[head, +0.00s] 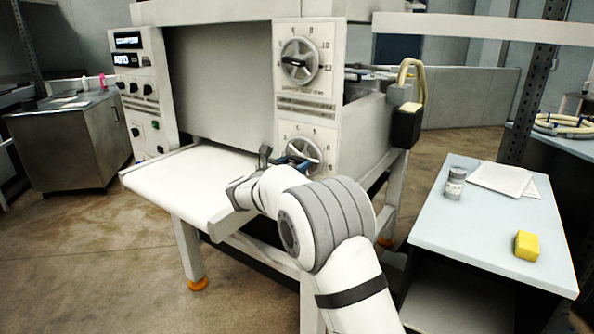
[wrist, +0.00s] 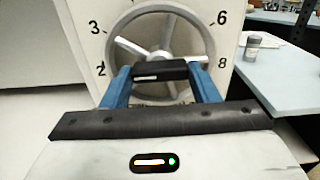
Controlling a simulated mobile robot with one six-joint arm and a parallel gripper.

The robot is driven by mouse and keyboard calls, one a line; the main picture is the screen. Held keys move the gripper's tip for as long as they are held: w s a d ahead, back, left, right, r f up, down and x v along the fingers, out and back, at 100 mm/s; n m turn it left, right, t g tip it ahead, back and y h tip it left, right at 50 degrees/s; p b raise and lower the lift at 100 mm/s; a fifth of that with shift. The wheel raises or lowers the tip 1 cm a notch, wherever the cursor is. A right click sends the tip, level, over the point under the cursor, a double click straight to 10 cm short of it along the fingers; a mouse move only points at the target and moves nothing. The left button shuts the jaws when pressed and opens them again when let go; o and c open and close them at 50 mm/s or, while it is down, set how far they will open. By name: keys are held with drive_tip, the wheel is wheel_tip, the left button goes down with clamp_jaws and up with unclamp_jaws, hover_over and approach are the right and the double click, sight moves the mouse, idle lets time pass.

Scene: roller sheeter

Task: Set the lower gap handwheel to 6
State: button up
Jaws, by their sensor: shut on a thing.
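The lower gap handwheel (head: 313,150) is a grey spoked wheel on a white numbered dial plate, below the similar upper handwheel (head: 299,62). In the wrist view the lower wheel's rim and spokes (wrist: 160,30) show, with 2 and 3 at left and 6 and 8 at right. My gripper (head: 293,160) is at the front of the lower wheel. In the wrist view its blue fingers (wrist: 160,72) are shut on the wheel's black grip bar, which lies nearly level and has a white mark. The wheel's lower part is hidden, and I cannot tell which number it points to.
A white feed table (head: 175,180) sticks out left of the lower dial. A control panel (head: 140,92) stands at the machine's left. On the right, a side table (head: 480,225) holds a jar (head: 455,184), white sheets (head: 503,178) and a yellow sponge (head: 527,245).

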drive_tip(key=m+b, duration=0.7)
drive_tip(key=b, duration=0.2)
drive_tip(key=m+b, duration=0.8)
drive_tip(key=b, duration=0.1)
drive_tip(key=shift+a+f+b, duration=0.15)
drive_tip(key=shift+f+b, duration=0.05)
drive_tip(key=shift+b, duration=0.15)
drive_tip(key=m+b, duration=0.3)
drive_tip(key=m, duration=0.1)
drive_tip(key=m+b, duration=0.2)
drive_tip(key=m, duration=0.1)
drive_tip(key=shift+m+b, duration=0.3)
drive_tip(key=shift+b, duration=0.1)
drive_tip(key=m+b, duration=0.2)
drive_tip(key=m, duration=0.1)
drive_tip(key=shift+r+m, duration=0.15)
drive_tip(key=shift+m, duration=0.15)
drive_tip(key=shift+r+m+b, duration=0.1)
drive_tip(key=shift+m+b, duration=0.7)
drive_tip(key=shift+m, duration=1)
